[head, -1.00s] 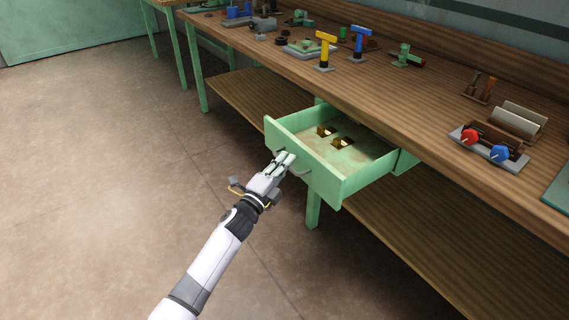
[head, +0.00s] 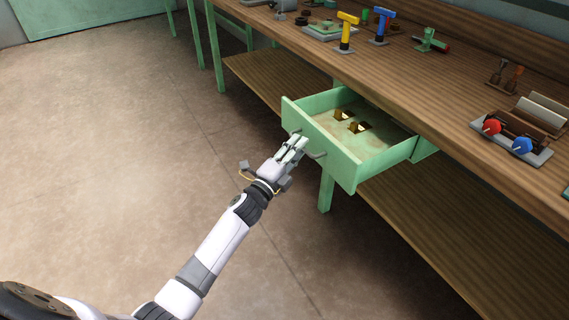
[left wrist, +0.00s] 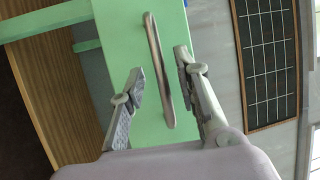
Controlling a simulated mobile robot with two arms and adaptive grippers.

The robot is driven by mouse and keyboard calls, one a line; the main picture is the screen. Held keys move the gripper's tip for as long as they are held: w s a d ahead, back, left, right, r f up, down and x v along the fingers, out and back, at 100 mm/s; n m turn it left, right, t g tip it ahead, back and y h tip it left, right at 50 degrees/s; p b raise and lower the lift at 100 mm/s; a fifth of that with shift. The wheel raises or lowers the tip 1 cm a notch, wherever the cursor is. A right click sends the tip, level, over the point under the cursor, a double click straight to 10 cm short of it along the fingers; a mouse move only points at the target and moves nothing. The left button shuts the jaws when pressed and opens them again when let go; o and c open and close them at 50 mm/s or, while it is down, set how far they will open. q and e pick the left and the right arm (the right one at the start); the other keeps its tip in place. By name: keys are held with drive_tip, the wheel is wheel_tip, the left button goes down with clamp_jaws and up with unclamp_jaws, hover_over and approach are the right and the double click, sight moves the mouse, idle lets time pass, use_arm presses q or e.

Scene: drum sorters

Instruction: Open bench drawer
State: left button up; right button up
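The green bench drawer (head: 341,165) stands pulled out from under the wooden bench top in the head view. Its interior shows, with two small brass-coloured pieces (head: 352,121) in it. The drawer's metal bar handle (head: 318,155) is on its front face, partly hidden by my left gripper (head: 297,144). In the left wrist view the handle (left wrist: 163,90) lies between the two spread fingers of the left gripper (left wrist: 158,62), with gaps on both sides. The green front (left wrist: 118,35) is behind it. My right gripper is not in view.
The bench top (head: 440,95) carries a yellow-headed tool (head: 347,32), a blue-headed tool (head: 381,24) and a grey fixture with red and blue knobs (head: 511,139). A green bench leg (head: 326,188) stands below the drawer. The floor at left is clear.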

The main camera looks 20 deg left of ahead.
use_arm(q)
drive_tip(key=v, duration=1)
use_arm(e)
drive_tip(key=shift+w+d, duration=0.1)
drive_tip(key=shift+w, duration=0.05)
use_arm(q)
drive_tip(key=shift+s, duration=0.1)
